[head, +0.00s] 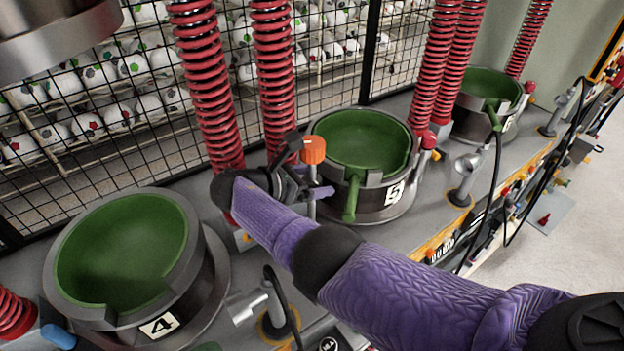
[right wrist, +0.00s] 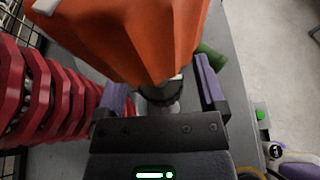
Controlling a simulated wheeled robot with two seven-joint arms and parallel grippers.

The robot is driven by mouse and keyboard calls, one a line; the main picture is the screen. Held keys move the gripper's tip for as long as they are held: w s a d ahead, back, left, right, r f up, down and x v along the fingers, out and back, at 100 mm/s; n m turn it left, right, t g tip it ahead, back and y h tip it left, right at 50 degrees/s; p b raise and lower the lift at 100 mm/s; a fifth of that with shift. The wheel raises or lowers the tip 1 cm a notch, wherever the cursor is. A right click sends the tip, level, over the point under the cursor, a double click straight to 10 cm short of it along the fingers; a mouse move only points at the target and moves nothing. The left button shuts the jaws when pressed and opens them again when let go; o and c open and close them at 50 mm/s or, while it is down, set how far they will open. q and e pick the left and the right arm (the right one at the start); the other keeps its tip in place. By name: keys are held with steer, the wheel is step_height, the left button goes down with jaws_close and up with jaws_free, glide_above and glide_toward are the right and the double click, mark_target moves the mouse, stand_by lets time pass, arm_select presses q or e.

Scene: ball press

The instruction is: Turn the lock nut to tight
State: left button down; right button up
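The lock nut is an orange, faceted knob (head: 314,149) on a thin metal post beside the mould marked 5 (head: 365,158). In the right wrist view the orange lock nut (right wrist: 135,35) is large and close at the top. My right gripper (head: 311,175) is at the nut, its purple arm reaching in from the lower right. In the right wrist view my right gripper (right wrist: 163,90) has its two purple fingers apart, one on each side of the metal post under the nut. Whether either finger touches is unclear. My left gripper is not in view.
Red springs (head: 272,75) stand left of and behind the nut. A green-lined mould marked 4 (head: 125,255) is at the lower left, with another mould (head: 487,95) at the back right. A black mesh fence (head: 150,90) runs behind. A metal lever (head: 467,170) stands right of mould 5.

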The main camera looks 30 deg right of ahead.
steer(key=shift+a, duration=0.1)
steer(key=v, duration=0.9)
steer(key=shift+a+r+b, duration=0.2)
steer(key=shift+a+b, duration=0.15)
steer(key=shift+b, duration=0.05)
